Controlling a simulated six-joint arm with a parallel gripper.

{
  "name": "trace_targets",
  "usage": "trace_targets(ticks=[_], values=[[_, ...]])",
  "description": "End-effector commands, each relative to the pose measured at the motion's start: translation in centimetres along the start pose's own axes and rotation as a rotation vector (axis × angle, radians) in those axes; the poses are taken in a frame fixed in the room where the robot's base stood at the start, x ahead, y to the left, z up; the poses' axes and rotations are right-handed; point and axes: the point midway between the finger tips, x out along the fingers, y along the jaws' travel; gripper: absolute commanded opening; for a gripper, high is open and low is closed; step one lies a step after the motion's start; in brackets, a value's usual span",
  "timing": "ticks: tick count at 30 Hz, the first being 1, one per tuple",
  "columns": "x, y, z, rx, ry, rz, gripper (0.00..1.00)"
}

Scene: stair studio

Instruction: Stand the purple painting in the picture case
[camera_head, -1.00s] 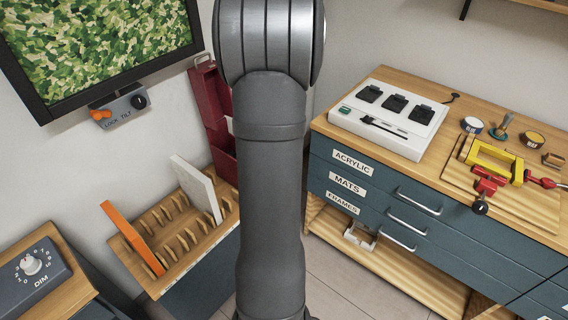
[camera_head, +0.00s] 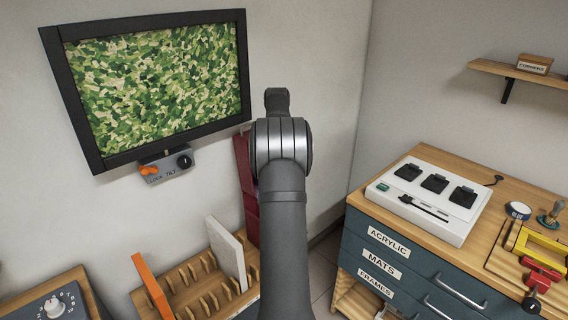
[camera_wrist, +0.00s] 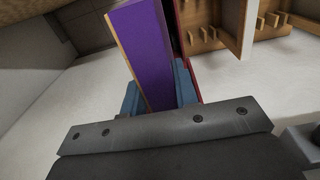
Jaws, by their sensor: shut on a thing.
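The purple painting (camera_wrist: 152,50) shows as a tall, slim panel with a pale wooden edge in the wrist view. My gripper (camera_wrist: 158,92) is shut on it, with a blue finger on each side. A dark red case (camera_wrist: 184,45), apparently the picture case, shows as a thin strip just right of the painting. In the head view the red case (camera_head: 246,190) stands against the wall, partly behind my arm. The gripper and painting are hidden behind my arm there. I cannot tell whether the painting touches the case or is inside it.
Left of the case stands a slotted wooden rack (camera_head: 190,283) holding a white panel (camera_head: 227,254) and an orange panel (camera_head: 152,286). A framed green picture (camera_head: 155,85) hangs above. A drawer cabinet (camera_head: 385,262) carrying a white device (camera_head: 428,200) stands at the right.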

Motion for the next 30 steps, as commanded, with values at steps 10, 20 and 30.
trace_targets(ticks=[10,20,30], values=[[1.9,0.0,-0.1,0.0,0.0,0.0,0.0],[4.2,0.0,0.0,0.0,-0.001,-0.001,0.0],[6.6,0.0,0.0,0.0,0.0,0.0,0.0]])
